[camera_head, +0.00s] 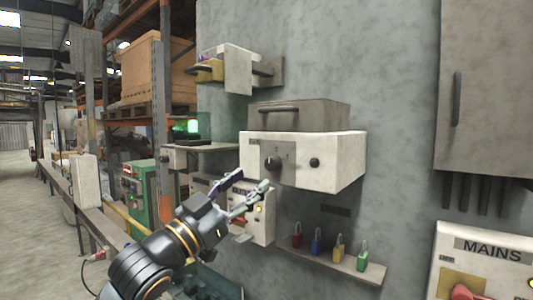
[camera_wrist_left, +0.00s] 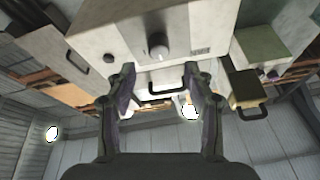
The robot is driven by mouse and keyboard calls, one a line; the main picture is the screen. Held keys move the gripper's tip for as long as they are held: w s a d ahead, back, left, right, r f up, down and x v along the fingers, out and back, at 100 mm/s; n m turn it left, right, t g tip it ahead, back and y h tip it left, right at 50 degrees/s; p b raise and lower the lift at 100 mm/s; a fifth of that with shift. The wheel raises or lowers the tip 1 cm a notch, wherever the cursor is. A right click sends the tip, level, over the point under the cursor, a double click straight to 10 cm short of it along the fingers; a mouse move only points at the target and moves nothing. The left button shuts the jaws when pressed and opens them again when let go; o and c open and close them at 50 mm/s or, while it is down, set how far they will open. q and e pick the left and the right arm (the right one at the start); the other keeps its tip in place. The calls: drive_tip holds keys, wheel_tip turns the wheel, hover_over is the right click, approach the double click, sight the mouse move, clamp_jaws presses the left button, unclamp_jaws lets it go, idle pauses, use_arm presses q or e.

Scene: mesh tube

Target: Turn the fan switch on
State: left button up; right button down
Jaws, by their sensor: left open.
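A white control box (camera_head: 340,180) is mounted on the grey wall, with a dark rotary knob (camera_head: 272,162) on a grey plate and a round black button (camera_head: 314,162) to its right. A small label at its upper left is too small to read, so I cannot tell for sure that this is the fan switch. The knob (camera_wrist_left: 157,48) also shows in the left wrist view, which sees the box upside down. My left gripper (camera_head: 250,181) is open and empty, just below and in front of the box, fingers apart and pointing up toward it. My right gripper is not in view.
Below the box is a lower panel (camera_head: 265,222) with a red switch, partly hidden by my gripper. A shelf (camera_head: 330,265) with several padlocks is to its right. A MAINS box (camera_head: 490,260) stands at the lower right. A handled grey box (camera_head: 300,115) sits above.

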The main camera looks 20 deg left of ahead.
sight(269, 166)
use_arm(q)
drive_tip(key=p+x, duration=0.3)
drive_tip(key=x, duration=0.3)
drive_tip(key=shift+p, duration=0.35)
drive_tip(key=shift+w+d, duration=0.2)
drive_tip(key=shift+c, duration=0.2)
